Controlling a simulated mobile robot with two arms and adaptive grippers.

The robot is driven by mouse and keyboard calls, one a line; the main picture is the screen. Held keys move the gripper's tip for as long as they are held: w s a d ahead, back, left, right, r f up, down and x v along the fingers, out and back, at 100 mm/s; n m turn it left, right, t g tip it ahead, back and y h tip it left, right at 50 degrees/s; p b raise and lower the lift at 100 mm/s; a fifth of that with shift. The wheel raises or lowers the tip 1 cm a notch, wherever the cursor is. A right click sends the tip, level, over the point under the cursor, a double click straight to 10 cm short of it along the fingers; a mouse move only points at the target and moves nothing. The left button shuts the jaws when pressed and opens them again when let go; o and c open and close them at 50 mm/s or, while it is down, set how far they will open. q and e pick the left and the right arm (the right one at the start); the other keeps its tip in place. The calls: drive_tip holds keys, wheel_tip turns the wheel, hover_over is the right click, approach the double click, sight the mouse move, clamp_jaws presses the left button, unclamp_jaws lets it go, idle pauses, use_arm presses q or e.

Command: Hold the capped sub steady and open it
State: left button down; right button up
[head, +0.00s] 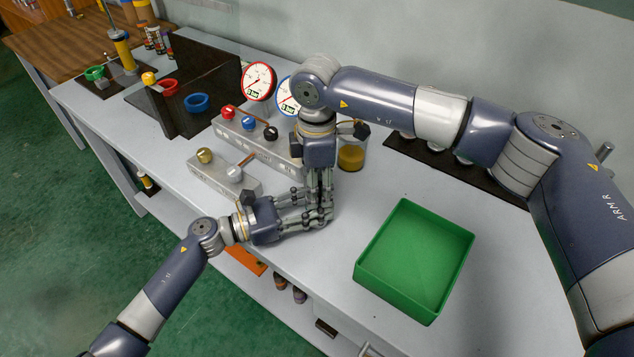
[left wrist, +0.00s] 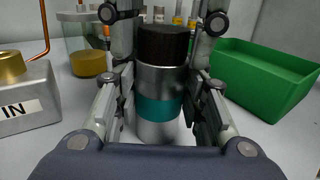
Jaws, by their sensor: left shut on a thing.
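The capped sub (left wrist: 160,92) is a silver cylinder with a teal band and a black cap (left wrist: 163,45). It stands upright between the fingers of my left gripper (head: 312,208), which is shut on its body. In the head view the fingers of both hands hide the sub. My right gripper (head: 322,200) points down from above. In the left wrist view its fingers come down on either side of the black cap; whether they press on it I cannot tell.
A green bin (head: 392,286) stands to the right on the grey bench. Behind the hands are a grey valve block (head: 270,148), gauges (head: 258,82) and a clear jar (head: 351,157) with amber contents. A smaller grey block (head: 222,176) with a brass knob is at the left.

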drive_tip(key=c, duration=0.5)
drive_tip(key=n, duration=0.5)
drive_tip(key=shift+c, duration=0.2)
drive_tip(key=n, duration=0.7)
drive_tip(key=shift+n, duration=0.3)
drive_tip(key=n, duration=0.3)
drive_tip(key=shift+n, duration=0.3)
drive_tip(key=n, duration=0.3)
drive_tip(key=shift+n, duration=0.4)
drive_tip(key=n, duration=0.7)
drive_tip(key=shift+r, duration=0.1)
drive_tip(key=n, duration=1)
drive_tip(key=shift+n, duration=0.4)
drive_tip(key=n, duration=0.3)
drive_tip(key=shift+n, duration=0.3)
drive_tip(key=n, duration=1.2)
drive_tip(key=shift+n, duration=0.3)
